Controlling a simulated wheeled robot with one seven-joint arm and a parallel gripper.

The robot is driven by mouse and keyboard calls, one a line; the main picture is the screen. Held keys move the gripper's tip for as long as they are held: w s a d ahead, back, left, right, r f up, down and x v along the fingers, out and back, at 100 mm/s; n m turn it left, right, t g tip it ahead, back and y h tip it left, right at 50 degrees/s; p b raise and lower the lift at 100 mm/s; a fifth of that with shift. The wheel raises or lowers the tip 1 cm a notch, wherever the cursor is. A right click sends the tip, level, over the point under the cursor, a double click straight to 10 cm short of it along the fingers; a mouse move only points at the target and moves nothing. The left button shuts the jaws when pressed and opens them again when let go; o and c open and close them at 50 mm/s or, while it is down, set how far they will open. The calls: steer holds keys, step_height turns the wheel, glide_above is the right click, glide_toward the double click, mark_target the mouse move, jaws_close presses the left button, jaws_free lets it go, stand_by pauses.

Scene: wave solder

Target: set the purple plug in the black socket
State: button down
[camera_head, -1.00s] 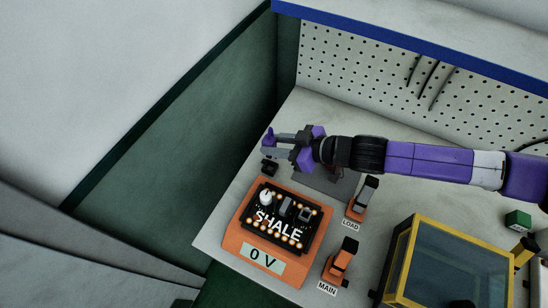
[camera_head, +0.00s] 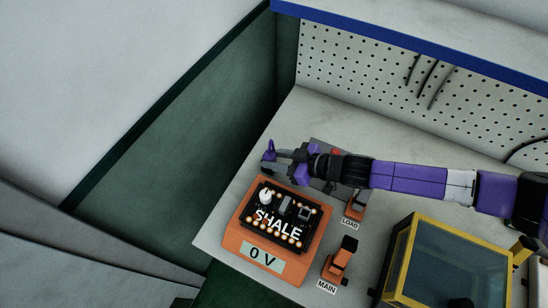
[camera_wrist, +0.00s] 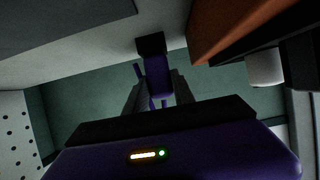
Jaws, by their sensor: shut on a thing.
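My gripper (camera_head: 284,156) is shut on the purple plug (camera_head: 269,150) at the far left corner of the bench, just behind the orange panel. The plug also shows between the fingers in the wrist view (camera_wrist: 156,76). A black block, which looks like the black socket (camera_wrist: 150,44), stands at the plug's far end there and appears to meet or overlap it. I cannot tell whether the plug is seated in it. In the head view the socket is hidden behind my gripper.
The orange panel (camera_head: 232,236) with a black SHALE board and a 0 V display is close to my gripper. LOAD (camera_head: 354,212) and MAIN (camera_head: 340,262) switches stand to its right. A yellow-framed box (camera_head: 400,262) is at lower right. The bench edge is just left.

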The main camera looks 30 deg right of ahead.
steer(key=c, duration=1.1)
jaws_free()
steer(key=shift+o, duration=0.2)
steer(key=shift+r, duration=0.2)
steer(key=v, duration=1.2)
steer(key=shift+b, duration=0.45)
